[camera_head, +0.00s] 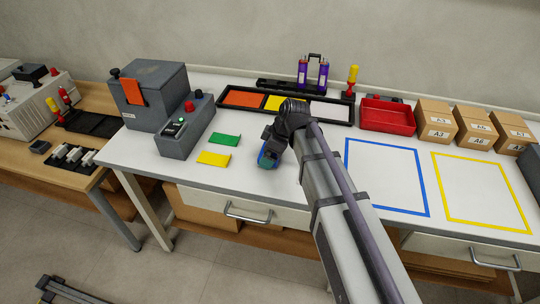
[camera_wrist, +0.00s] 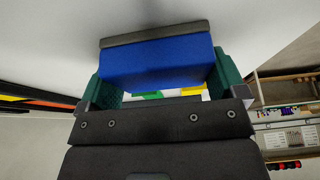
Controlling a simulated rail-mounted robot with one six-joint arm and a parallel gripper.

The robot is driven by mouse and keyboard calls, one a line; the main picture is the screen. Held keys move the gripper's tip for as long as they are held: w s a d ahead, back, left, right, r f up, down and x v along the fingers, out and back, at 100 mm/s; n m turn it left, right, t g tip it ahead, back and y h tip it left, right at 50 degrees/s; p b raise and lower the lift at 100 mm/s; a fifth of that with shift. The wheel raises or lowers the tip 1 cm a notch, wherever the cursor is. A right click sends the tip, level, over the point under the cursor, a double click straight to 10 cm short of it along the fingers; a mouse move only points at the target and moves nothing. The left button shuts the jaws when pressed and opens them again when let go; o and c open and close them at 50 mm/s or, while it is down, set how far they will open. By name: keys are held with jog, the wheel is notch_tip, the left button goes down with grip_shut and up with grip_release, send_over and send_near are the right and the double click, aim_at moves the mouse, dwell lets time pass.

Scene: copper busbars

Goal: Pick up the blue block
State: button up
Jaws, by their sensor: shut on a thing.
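The blue block (camera_wrist: 157,62) fills the space between the two green fingers of my gripper (camera_wrist: 160,85) in the wrist view. My gripper is shut on it, with a finger against each side. A dark grey strip (camera_wrist: 154,33) lies along the block's far edge. In the head view my gripper (camera_head: 267,158) is over the white table (camera_head: 240,178), and only a small bit of blue shows beside it. My arm hides part of the table there. I cannot tell how high the block is above the table.
Green (camera_head: 225,139) and yellow (camera_head: 214,159) plates lie left of my gripper, near a grey control box (camera_head: 186,130). A black tray (camera_head: 333,111) with coloured compartments is behind. A red bin (camera_head: 387,117), cardboard boxes (camera_head: 437,120) and blue (camera_head: 388,178) and yellow (camera_head: 484,190) outlined squares are to the right.

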notch_tip(320, 180, up, 10)
jog(key=p, duration=1)
